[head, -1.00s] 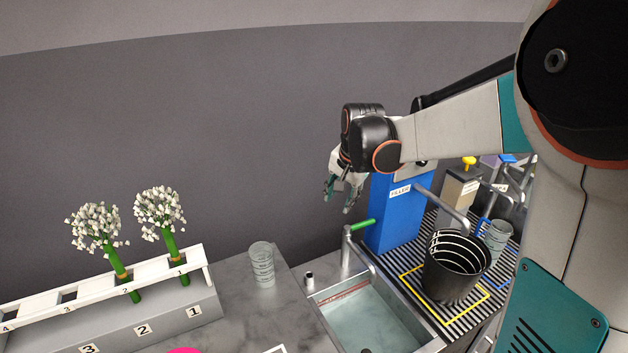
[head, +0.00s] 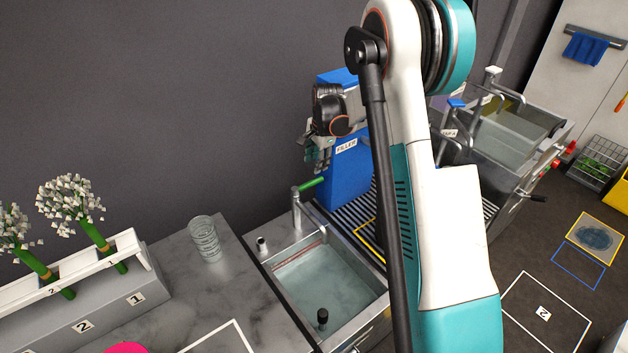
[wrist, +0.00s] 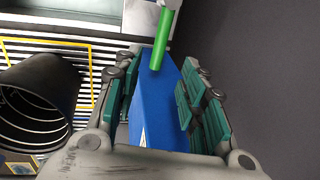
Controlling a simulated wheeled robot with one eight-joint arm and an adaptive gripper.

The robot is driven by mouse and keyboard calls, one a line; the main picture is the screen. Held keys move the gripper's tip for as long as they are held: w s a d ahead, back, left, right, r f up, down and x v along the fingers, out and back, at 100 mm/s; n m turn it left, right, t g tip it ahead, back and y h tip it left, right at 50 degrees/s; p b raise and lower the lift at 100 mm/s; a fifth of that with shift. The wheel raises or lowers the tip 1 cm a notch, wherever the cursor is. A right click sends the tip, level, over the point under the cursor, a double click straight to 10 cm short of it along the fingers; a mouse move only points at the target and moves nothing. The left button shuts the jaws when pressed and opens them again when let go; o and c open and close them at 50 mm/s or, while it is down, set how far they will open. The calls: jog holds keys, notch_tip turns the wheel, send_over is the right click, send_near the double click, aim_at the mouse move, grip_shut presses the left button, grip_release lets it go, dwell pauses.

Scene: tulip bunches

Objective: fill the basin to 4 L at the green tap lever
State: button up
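The green tap lever (head: 312,183) sits on a grey tap at the back of the basin (head: 362,313). The basin holds clear water, with a red line on its back wall and a black knob standing inside; I cannot read the volume. My gripper (head: 318,165) hangs just above the lever in the head view, in front of the blue filler box (head: 347,172). In the wrist view my gripper (wrist: 160,75) is open, fingers apart and empty. The green lever (wrist: 161,40) shows beyond the gap between the fingertips, with no clear contact.
A black bucket (wrist: 38,105) stands on the slatted rack left of my fingers in the wrist view. A clear beaker (head: 205,240) stands on the counter left of the basin. Flower bunches (head: 72,205) stand in a white numbered rack (head: 140,250). A second sink (head: 515,145) is at the right.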

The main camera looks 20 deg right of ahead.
aim_at(313, 181)
jog(key=f+b, duration=0.1)
jog(key=f, duration=0.2)
jog(key=w+f, duration=0.1)
jog(key=f, duration=0.3)
jog(key=w+f+b, duration=0.1)
jog(key=f, duration=0.2)
jog(key=shift+a+f+b, duration=0.15)
jog(key=shift+a+b, duration=0.05)
jog(key=shift+b, duration=0.1)
jog(key=shift+c, duration=0.6)
grip_shut()
